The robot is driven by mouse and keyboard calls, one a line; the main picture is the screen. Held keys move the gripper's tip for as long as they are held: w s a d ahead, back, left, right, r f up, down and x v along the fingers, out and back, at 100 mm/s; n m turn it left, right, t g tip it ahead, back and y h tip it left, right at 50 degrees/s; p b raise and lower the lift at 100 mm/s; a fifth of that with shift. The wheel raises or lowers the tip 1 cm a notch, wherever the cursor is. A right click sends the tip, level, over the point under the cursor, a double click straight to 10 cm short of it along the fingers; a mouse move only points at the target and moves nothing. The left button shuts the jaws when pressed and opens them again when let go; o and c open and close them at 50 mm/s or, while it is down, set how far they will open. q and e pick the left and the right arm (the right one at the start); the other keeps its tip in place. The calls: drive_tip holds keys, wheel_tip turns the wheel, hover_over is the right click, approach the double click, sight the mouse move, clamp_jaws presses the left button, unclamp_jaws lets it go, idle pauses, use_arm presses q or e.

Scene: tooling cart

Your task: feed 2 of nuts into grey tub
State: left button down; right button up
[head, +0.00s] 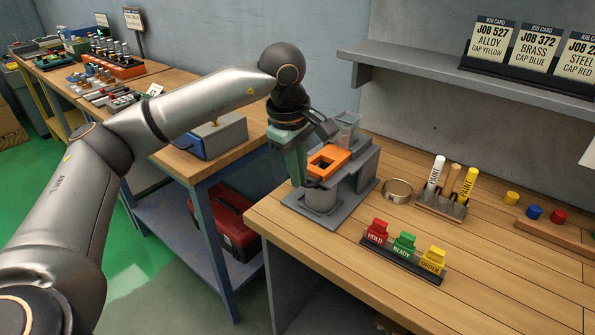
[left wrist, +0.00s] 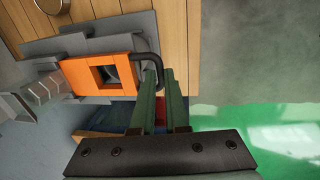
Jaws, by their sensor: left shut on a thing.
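A grey feeder (head: 362,165) stands at the left end of the wooden bench, with an orange slide (head: 327,162) that has a square opening. The slide also shows in the left wrist view (left wrist: 98,73), with a dark looped handle (left wrist: 148,58) on its right side. A clear hopper (head: 347,130) sits at the feeder's back. The round grey tub (head: 322,199) stands under the slide; its inside is hidden. My left gripper (head: 299,172) is shut on the handle, its green fingers (left wrist: 158,85) beside the slide. No nuts can be made out. My right gripper is out of view.
A metal ring (head: 397,190), a paint-marker rack (head: 441,206) and a rack of coloured tags (head: 402,259) stand right of the feeder. A grey shelf (head: 430,68) overhangs the back. The front right of the bench (head: 500,270) is clear.

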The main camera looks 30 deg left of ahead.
use_arm(q)
drive_tip(key=shift+s, duration=0.15)
drive_tip(key=c, duration=0.9)
unclamp_jaws()
drive_tip(key=r, duration=0.4)
drive_tip(key=s+r+p, duration=0.1)
drive_tip(key=r, duration=0.3)
drive_tip(key=s+r, duration=0.1)
drive_tip(key=r, duration=0.3)
drive_tip(key=shift+a+r, duration=0.1)
drive_tip(key=shift+r, duration=0.1)
